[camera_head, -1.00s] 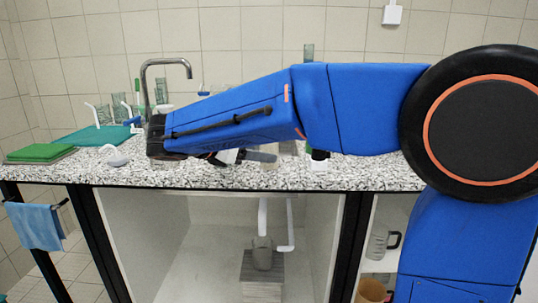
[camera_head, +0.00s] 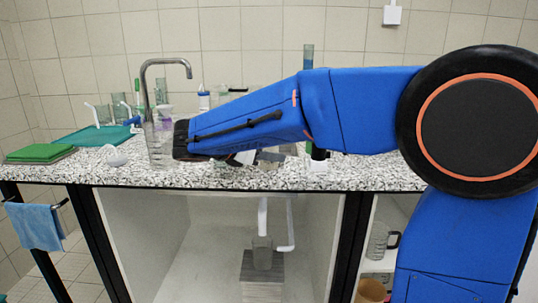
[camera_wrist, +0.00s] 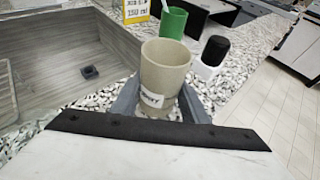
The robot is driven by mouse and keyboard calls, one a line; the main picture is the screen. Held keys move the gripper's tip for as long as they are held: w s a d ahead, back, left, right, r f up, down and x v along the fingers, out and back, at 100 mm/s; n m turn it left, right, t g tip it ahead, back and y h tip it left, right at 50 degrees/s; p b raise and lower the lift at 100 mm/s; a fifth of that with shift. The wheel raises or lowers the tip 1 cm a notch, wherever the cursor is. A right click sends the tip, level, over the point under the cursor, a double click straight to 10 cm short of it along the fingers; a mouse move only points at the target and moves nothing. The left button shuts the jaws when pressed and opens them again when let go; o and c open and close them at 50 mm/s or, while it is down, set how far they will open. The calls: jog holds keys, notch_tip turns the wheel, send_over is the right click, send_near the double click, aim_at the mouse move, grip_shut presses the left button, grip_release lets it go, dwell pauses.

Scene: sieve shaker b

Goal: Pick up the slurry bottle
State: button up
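The slurry bottle (camera_wrist: 165,75) is a beige, open-topped, cup-like vessel with a white label, its lettering only partly legible. In the wrist view it stands upright on the speckled counter, between the two grey fingers of my gripper (camera_wrist: 160,104). The fingers are apart, one at each side of its lower part. I see no clear grip on it, and the contact at its base is partly hidden. In the head view my arm covers most of the gripper, and only a small beige patch shows near the fingers.
A grey sink (camera_wrist: 75,55) opens at left. A yellow-framed sign (camera_wrist: 136,10) stands behind. In the head view a glass beaker (camera_head: 156,148) stands left of my arm.

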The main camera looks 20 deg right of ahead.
jog(key=c, duration=0.5)
jog(key=shift+r, duration=0.2)
